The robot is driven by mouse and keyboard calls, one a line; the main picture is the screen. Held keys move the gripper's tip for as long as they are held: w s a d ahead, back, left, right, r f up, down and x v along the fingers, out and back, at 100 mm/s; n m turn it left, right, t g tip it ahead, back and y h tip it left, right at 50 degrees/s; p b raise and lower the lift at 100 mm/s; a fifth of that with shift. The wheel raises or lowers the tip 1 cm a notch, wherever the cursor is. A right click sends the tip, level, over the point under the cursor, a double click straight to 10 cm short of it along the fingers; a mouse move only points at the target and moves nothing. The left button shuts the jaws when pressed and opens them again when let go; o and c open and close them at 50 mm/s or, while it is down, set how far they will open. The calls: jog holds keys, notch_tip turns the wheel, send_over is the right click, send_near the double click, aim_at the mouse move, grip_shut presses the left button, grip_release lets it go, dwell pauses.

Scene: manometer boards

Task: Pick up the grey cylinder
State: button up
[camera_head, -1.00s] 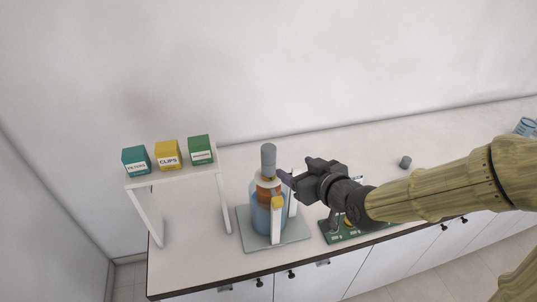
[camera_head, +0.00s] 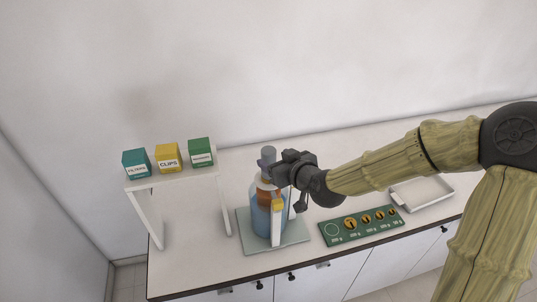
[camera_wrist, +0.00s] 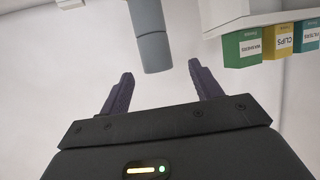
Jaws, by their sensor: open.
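The grey cylinder (camera_head: 269,154) stands upright on top of a glass vessel (camera_head: 262,214) that holds blue and orange liquid, in the head view. In the wrist view the grey cylinder (camera_wrist: 155,50) shows ahead of the fingertips, between their lines. My gripper (camera_head: 266,166) is at the cylinder's right side in the head view and partly overlaps it. In the wrist view my gripper (camera_wrist: 158,78) has its two purple fingers spread, with nothing between them. Whether a finger touches the cylinder cannot be told.
The vessel stands on a pale base plate (camera_head: 296,232) with white uprights. A white shelf (camera_head: 187,176) at left carries teal, yellow and green boxes. A green weight board (camera_head: 338,239) and a white tray (camera_head: 432,203) lie to the right.

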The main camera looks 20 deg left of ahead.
aim_at(271, 153)
jog(key=shift+w+a+f, duration=0.15)
jog(key=shift+w+a, duration=0.05)
jog(key=shift+a, duration=0.05)
jog(key=shift+w+a+p, duration=0.45)
jog(key=shift+w+p, duration=0.05)
jog(key=shift+p, duration=0.25)
jog(key=p+x, duration=0.1)
jog(key=x, duration=0.1)
jog(key=shift+w+p, duration=0.3)
jog(key=shift+p, duration=0.05)
jog(key=shift+x, duration=0.8)
jog(key=shift+s+f, duration=0.1)
jog(key=shift+d, duration=0.1)
jog(key=shift+c, duration=0.4)
jog(key=c, duration=1)
